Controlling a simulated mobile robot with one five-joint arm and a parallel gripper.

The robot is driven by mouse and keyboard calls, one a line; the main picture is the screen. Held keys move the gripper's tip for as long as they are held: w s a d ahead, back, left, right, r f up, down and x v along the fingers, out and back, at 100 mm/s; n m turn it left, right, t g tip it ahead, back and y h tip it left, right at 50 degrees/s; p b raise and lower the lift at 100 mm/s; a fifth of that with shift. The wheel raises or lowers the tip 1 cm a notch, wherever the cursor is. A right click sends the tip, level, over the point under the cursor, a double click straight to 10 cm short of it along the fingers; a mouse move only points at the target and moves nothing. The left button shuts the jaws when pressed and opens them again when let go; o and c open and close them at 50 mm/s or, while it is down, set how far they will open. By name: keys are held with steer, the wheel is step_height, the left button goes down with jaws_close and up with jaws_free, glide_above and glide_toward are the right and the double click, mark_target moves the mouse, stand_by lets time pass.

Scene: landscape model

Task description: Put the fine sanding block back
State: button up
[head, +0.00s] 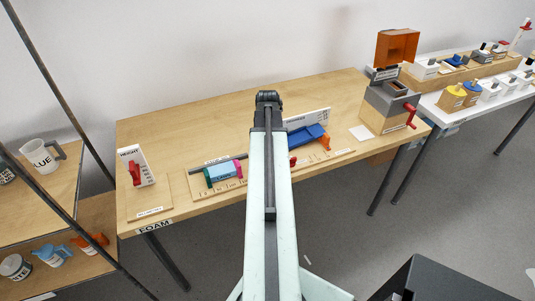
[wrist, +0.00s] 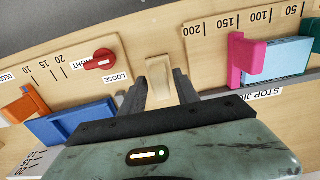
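In the wrist view a plain tan block (wrist: 160,82) stands between the two dark fingers of my gripper (wrist: 160,90). It fills the gap between them, and the fingers appear to press on its sides. I see no label on it, so I cannot tell if it is the fine sanding block. In the head view my arm ends in a dark wrist (head: 268,97) over the middle of the wooden table (head: 215,120). The fingers and the tan block are hidden there.
A red knob (wrist: 101,62) shows beside the fingers. A height gauge (head: 135,170) stands left, a grey box with red crank (head: 388,105) right.

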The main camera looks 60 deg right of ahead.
stand_by(0.3)
step_height(320, 180, up, 8)
steer(key=p, duration=0.8)
steer(key=shift+f, duration=0.1)
steer(key=w+a+n, duration=0.3)
steer(key=w+a, duration=1.4)
steer(key=a, duration=0.4)
steer(key=w+a+n, duration=0.2)
steer(key=a, duration=1.2)
steer(key=w+a+n, duration=0.2)
steer(key=a, duration=1.3)
steer(key=shift+w, duration=0.2)
